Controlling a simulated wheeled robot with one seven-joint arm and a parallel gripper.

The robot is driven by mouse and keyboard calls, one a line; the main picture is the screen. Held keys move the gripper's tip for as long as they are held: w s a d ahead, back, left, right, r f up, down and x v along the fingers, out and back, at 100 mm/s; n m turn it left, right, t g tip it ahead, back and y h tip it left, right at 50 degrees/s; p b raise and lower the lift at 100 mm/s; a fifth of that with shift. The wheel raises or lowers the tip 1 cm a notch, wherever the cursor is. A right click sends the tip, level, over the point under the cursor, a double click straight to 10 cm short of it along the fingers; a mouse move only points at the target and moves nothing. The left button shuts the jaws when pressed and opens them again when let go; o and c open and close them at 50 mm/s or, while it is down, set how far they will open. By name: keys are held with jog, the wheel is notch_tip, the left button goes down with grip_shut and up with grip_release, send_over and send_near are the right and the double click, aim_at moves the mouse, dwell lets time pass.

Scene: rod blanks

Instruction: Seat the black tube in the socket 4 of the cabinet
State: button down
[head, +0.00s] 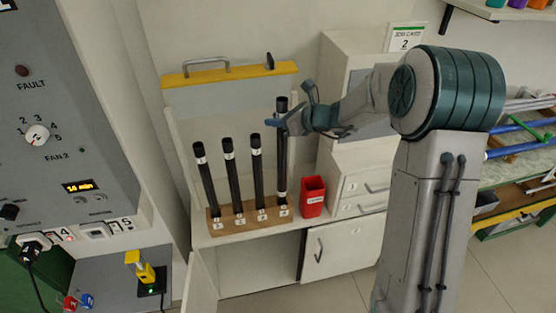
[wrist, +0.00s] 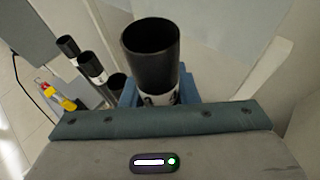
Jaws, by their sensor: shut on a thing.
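The black tube (head: 281,160) stands near upright at the right end of the wooden socket block (head: 235,225), over the socket labelled 4. Its top is higher than those of the other tubes. My gripper (head: 283,123) is shut on it near the top, coming in from the right. In the wrist view the tube's open mouth (wrist: 150,45) rises between the blue fingers, with a white label partly hidden below. The tube's lower end is close to the block; I cannot tell whether it is inside the socket.
Several other black tubes (head: 233,175) stand in the block to the left, leaning slightly. A red bin (head: 312,196) stands close on the right beside small drawers (head: 361,184). A raised yellow-edged cabinet panel (head: 229,75) is behind and above. An open cabinet door (head: 201,284) hangs below left.

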aim_at(278, 147)
jog(key=shift+f+b, duration=3.2)
jog(key=shift+f, duration=2)
jog(key=shift+f, duration=0.2)
jog(key=c, duration=1.1)
grip_release()
jog(key=shift+r, duration=0.1)
